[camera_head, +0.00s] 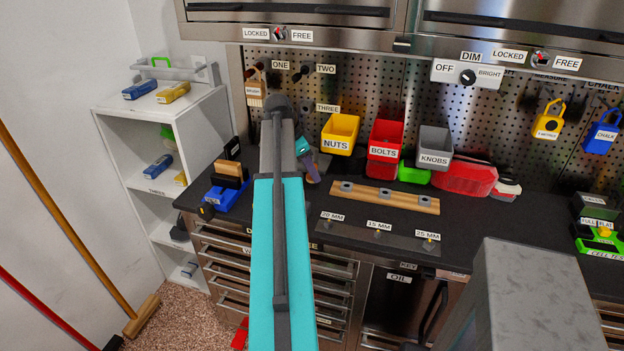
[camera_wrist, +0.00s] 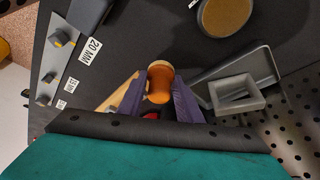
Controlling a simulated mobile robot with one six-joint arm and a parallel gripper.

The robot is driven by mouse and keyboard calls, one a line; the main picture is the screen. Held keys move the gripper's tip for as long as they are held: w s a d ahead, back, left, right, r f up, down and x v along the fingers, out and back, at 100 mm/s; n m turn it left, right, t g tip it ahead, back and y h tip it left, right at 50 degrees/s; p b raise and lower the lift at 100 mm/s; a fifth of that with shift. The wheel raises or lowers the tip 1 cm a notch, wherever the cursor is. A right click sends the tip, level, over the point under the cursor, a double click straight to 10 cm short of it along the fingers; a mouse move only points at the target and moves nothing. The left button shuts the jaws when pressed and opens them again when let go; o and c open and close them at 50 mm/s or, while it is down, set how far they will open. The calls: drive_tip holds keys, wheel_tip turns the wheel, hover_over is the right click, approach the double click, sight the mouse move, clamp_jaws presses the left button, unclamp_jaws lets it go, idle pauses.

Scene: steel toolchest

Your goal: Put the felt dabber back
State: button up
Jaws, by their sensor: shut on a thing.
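My gripper (camera_wrist: 160,98) has purple fingers and is shut on a short orange-brown, round-ended piece, which looks like the felt dabber (camera_wrist: 160,80). It is held between the fingers over the dark worktop. In the head view my gripper (camera_head: 312,172) is above the back left of the worktop, left of the yellow NUTS bin. The held piece cannot be made out there. In the wrist view a grey tray with a square open holder (camera_wrist: 238,96) lies right of my fingers, and a round tan-topped dish (camera_wrist: 228,16) lies at the top; neither touches the dabber.
A blue-based item (camera_head: 226,195) stands at the worktop's left end. My arm hides part of the left worktop.

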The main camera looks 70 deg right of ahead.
drive_tip(key=shift+f, duration=0.15)
drive_tip(key=shift+f+p, duration=0.65)
drive_tip(key=shift+f, duration=0.8)
drive_tip(key=shift+d+f, duration=0.1)
drive_tip(key=shift+d, duration=0.05)
drive_tip(key=shift+f, duration=0.25)
drive_tip(key=shift+f, duration=0.15)
drive_tip(key=o, duration=1)
drive_tip(key=shift+r, duration=0.25)
drive_tip(key=shift+b+v, duration=1.05)
drive_tip(key=shift+v, duration=4.85)
